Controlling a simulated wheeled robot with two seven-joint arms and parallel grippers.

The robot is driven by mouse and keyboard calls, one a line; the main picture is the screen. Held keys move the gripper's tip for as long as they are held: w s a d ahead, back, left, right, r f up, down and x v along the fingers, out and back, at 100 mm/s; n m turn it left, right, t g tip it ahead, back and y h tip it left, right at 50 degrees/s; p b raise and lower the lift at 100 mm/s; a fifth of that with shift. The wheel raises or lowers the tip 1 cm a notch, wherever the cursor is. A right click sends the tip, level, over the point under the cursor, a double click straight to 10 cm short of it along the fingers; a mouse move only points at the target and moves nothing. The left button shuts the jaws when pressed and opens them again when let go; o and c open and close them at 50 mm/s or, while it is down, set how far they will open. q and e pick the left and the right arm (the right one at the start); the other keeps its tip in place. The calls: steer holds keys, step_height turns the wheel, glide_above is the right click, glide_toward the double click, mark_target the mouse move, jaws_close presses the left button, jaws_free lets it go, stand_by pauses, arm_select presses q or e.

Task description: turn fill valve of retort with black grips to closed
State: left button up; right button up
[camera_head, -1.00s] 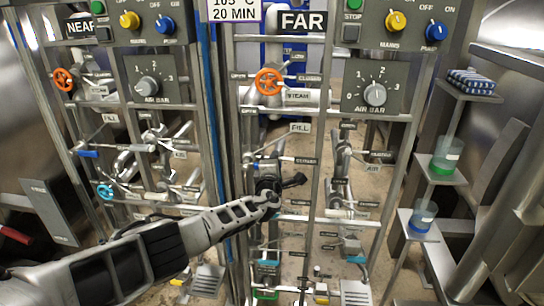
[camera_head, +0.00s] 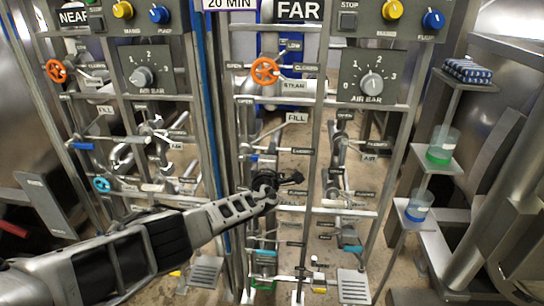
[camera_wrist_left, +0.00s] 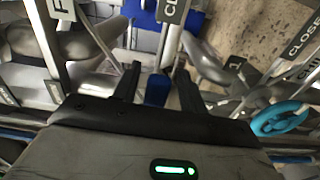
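My left gripper (camera_head: 284,180) is in front of the FAR panel, below its FILL label (camera_head: 297,118). In the left wrist view its two black fingers (camera_wrist_left: 156,78) stand apart. A dark blue grip (camera_wrist_left: 158,90) shows in the gap between them, with space on both sides; I cannot tell whether it is touched. In the head view my gripper hides this spot. On the NEAR panel, a blue lever grip (camera_head: 83,146) sits below the FILL label (camera_head: 105,110). I cannot make out a black valve grip clearly. My right gripper is not in view.
Orange handwheels (camera_head: 264,71) sit above on both panels. A cyan handwheel (camera_wrist_left: 280,119) is close at the right of the gripper in the left wrist view. Metal posts and pipes crowd the panel. Shelves with cups (camera_head: 441,147) stand at the right.

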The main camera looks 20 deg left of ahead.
arm_select(q)
steer(key=shift+r, duration=0.1)
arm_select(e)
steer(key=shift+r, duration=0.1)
arm_select(q)
steer(key=p+v, duration=0.5)
steer(key=v, duration=1.1)
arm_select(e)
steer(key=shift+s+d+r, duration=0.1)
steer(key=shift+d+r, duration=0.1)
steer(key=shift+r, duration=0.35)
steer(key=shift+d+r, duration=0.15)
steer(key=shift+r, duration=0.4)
arm_select(q)
steer(key=shift+d, duration=0.1)
